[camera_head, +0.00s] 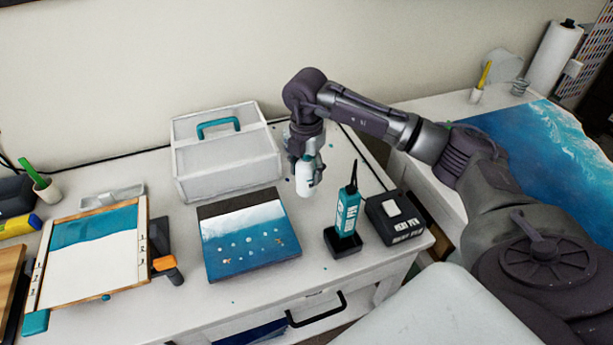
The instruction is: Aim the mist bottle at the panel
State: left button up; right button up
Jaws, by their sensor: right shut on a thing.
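My right gripper (306,168) points down above the table, behind and to the right of the panel. It is shut on a small white bottle (304,181), which I take to be the mist bottle. The bottle looks roughly upright; its top is hidden by the gripper and its nozzle direction cannot be told. The panel (243,255) lies flat on the table, with a dark back strip, a white band and blue below with several pale dots. A second panel (95,262), teal and white, sits in a wooden frame at the left. My left gripper is not in view.
A white toolbox (225,165) with a teal handle stands behind the panel. A teal bottle (347,212) stands in a black holder right of the panel, beside a black heat pen box (397,222). An orange-tipped tool (166,264) lies left of the panel.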

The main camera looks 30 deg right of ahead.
aim_at(307, 180)
notch_tip(307, 180, down, 3)
jog(key=shift+d+f+p, duration=0.1)
jog(key=shift+f+p, duration=0.05)
jog(key=shift+p, duration=0.4)
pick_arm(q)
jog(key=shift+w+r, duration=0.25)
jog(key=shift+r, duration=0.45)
pick_arm(e)
jog(key=shift+f, duration=0.1)
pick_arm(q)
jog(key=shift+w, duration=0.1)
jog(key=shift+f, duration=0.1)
pick_arm(e)
jog(key=shift+f, duration=0.1)
jog(key=o, duration=1.3)
jog(key=shift+s, duration=0.1)
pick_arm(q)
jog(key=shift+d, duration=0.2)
pick_arm(e)
jog(key=shift+o, duration=0.2)
